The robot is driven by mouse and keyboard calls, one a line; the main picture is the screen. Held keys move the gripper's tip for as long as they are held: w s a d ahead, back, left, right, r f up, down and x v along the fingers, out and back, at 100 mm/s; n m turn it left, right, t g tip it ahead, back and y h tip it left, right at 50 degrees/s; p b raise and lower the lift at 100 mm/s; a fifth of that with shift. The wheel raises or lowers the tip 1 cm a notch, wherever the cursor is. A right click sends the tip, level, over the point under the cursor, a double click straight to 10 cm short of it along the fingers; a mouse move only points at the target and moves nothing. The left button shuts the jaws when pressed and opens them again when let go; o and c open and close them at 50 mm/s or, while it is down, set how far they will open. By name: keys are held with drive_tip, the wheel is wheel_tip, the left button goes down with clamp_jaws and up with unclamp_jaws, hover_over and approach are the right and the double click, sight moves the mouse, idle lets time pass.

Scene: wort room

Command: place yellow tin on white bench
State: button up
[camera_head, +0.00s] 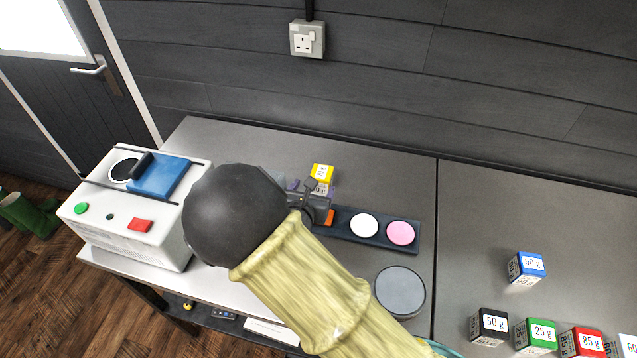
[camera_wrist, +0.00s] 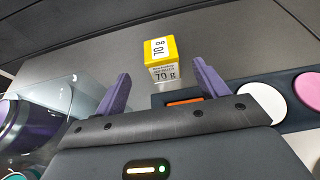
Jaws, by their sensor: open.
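The yellow tin (camera_head: 321,172) is a small cube with a yellow top and a white label. It stands on the grey worktop, behind a dark tray. In the wrist view the tin (camera_wrist: 162,50) reads 70 g and sits just beyond and between my fingertips. My gripper (camera_head: 307,194) is open, its two purple fingers apart with nothing held between them; its fingers also show in the wrist view (camera_wrist: 162,72). My arm hides part of the worktop. No clearly white bench shows; the worktop (camera_head: 400,172) looks grey, with a pale front edge at left.
The dark tray (camera_head: 382,241) holds a white disc, a pink disc and an orange piece. A white machine (camera_head: 150,258) stands left. A grey round disc (camera_head: 400,291) lies nearer. A blue tin (camera_head: 526,267) and several other labelled tins stand right. The dark wall bounds the back.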

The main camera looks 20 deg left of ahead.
drive_tip(key=shift+v, duration=1.05)
drive_tip(key=shift+w, duration=0.1)
drive_tip(key=w+d+r+m+g+h, duration=0.15)
drive_tip(key=d+m+g+h, duration=0.5)
drive_tip(key=d+m, duration=1.3)
drive_tip(key=s+d+r+m+g+y, duration=0.2)
drive_tip(key=s+d+m, duration=0.3)
drive_tip(key=d+m, duration=0.3)
drive_tip(key=s+d+r+m+g+y, duration=0.2)
drive_tip(key=s+d+m, duration=0.4)
drive_tip(key=d+m, duration=0.3)
wheel_tip(320, 180, up, 2)
drive_tip(key=shift+r+m+y, duration=0.2)
drive_tip(key=shift+m+y, duration=0.15)
drive_tip(key=shift+y, duration=0.2)
drive_tip(key=shift+o, duration=0.4)
